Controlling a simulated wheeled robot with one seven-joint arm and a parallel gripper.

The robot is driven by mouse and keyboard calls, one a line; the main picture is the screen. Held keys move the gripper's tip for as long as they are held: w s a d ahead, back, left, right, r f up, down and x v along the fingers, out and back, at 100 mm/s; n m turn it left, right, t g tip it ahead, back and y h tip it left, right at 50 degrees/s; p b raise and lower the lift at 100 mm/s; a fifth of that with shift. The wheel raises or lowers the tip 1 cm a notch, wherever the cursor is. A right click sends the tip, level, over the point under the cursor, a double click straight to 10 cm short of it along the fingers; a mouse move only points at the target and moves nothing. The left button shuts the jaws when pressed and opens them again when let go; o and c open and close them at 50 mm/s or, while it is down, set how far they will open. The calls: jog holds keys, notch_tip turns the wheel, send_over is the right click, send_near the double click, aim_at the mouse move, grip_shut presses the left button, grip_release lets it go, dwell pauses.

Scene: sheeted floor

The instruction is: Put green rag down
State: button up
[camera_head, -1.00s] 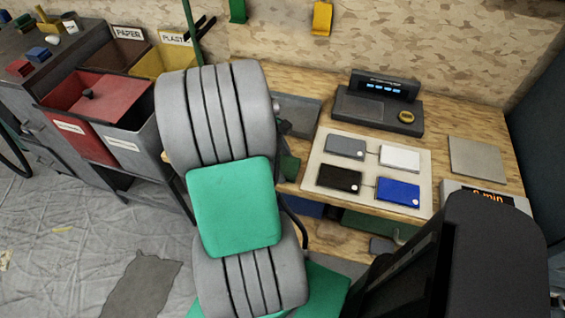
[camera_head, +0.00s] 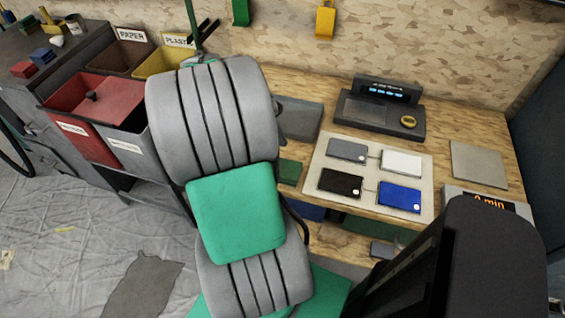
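I cannot pick out the green rag for certain. A small dark green patch (camera_head: 289,171) shows at the table's front edge, just right of my arm and partly hidden by it. I cannot tell whether it is the rag. My grey ribbed arm, with a bright green square section of its own, fills the middle of the view.
The wooden workbench (camera_head: 468,118) carries a pale board (camera_head: 359,210) with several small boxes, a dark display device (camera_head: 378,108) and a grey plate (camera_head: 478,164). Red (camera_head: 112,96), brown (camera_head: 124,60) and yellow (camera_head: 160,62) bins stand left. A dark grey cloth-like patch (camera_head: 145,287) lies on the sheeted floor.

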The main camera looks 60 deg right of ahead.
jog(key=p+v, duration=0.1)
jog(key=v, duration=0.5)
jog(key=w+a+r+t+h, duration=0.2)
jog(key=w+a+t, duration=0.2)
jog(key=w+a, duration=0.6)
jog(key=w+a+t+y, duration=0.1)
jog(key=a+t, duration=0.1)
jog(key=a, duration=0.8)
jog(key=w+a+m+t+y, duration=0.1)
jog(key=w+a, duration=0.1)
jog(key=a, duration=0.9)
jog(key=shift+w+m+t+y, duration=0.25)
jog(key=shift+m+t+y, duration=0.05)
jog(key=shift+t, duration=0.1)
jog(key=shift+a+r, duration=0.1)
jog(key=shift+c, duration=0.5)
